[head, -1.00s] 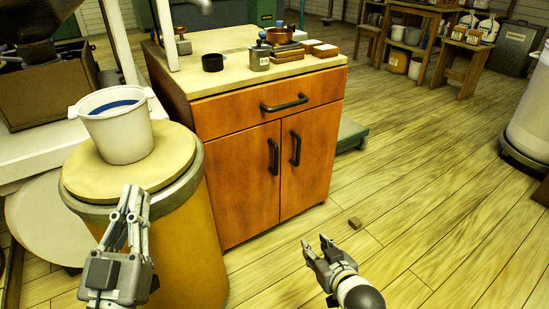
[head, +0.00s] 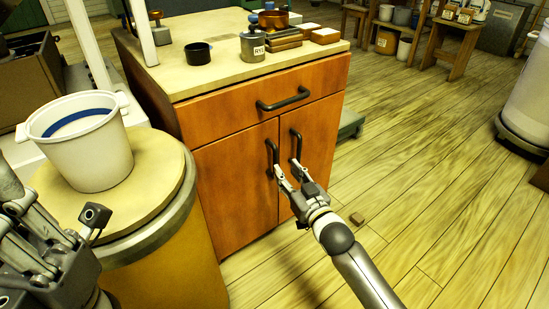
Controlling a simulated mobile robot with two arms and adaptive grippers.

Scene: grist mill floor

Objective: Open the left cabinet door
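The orange wooden cabinet (head: 235,185) stands ahead with both doors closed. Its left door (head: 236,190) has a dark upright handle (head: 272,153) near the middle seam. The right door (head: 318,150) has a similar handle (head: 297,146) beside it. My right gripper (head: 285,168) is open in front of the doors. Its fingertips are at the lower ends of the two handles, one near each; I cannot tell whether they touch. My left gripper (head: 28,208) is at the lower left, partly cut off by the frame, and its opening is unclear.
A yellow barrel (head: 165,262) with a round wooden top bearing a white tub (head: 85,150) stands left of the cabinet. A drawer (head: 255,104) with a bar handle is above the doors. Jars and blocks sit on the countertop.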

